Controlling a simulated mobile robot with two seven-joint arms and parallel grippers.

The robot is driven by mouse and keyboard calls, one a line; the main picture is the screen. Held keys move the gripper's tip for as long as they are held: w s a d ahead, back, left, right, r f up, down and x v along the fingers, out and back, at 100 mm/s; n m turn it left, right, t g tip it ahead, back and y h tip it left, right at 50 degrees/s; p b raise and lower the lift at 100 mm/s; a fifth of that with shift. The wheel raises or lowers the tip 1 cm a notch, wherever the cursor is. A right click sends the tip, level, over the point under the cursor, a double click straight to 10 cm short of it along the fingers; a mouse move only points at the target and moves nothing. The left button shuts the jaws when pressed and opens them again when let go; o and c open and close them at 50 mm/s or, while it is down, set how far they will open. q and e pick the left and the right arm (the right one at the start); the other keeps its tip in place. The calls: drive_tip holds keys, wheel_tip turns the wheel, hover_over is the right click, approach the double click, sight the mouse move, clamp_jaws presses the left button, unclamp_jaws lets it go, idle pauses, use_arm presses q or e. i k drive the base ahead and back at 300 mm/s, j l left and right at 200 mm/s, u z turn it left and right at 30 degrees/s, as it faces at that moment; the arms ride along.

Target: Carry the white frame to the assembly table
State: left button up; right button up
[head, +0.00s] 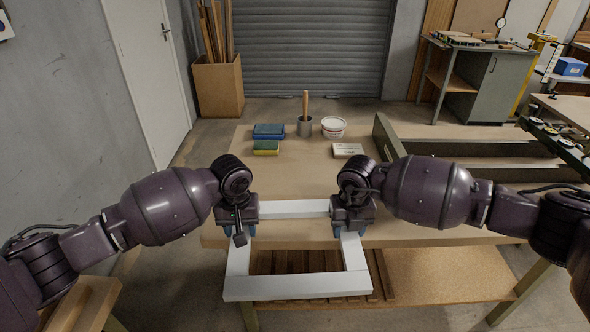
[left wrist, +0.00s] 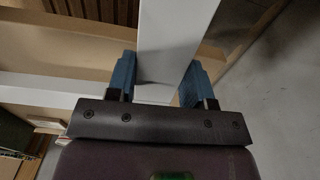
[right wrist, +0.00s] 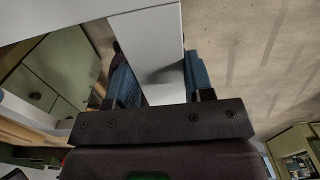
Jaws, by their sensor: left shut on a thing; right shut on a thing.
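The white frame (head: 297,286) is a rectangular open frame in the head view. Its far bar lies over the near part of the brown table (head: 310,180), and its near bar sticks out past the table's front edge. My left gripper (head: 240,232) is shut on the frame's left bar, which also shows between its blue fingers in the left wrist view (left wrist: 170,45). My right gripper (head: 350,230) is shut on the right bar, seen between its fingers in the right wrist view (right wrist: 150,50). Whether the frame touches the tabletop I cannot tell.
On the table stand a blue-and-green sponge stack (head: 268,132), a grey cup with a wooden handle (head: 305,125), a white tub (head: 333,127) and a small white box (head: 348,150). A low wooden-walled structure (head: 470,160) is at the right.

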sight(295, 178)
drive_tip(key=i, duration=1)
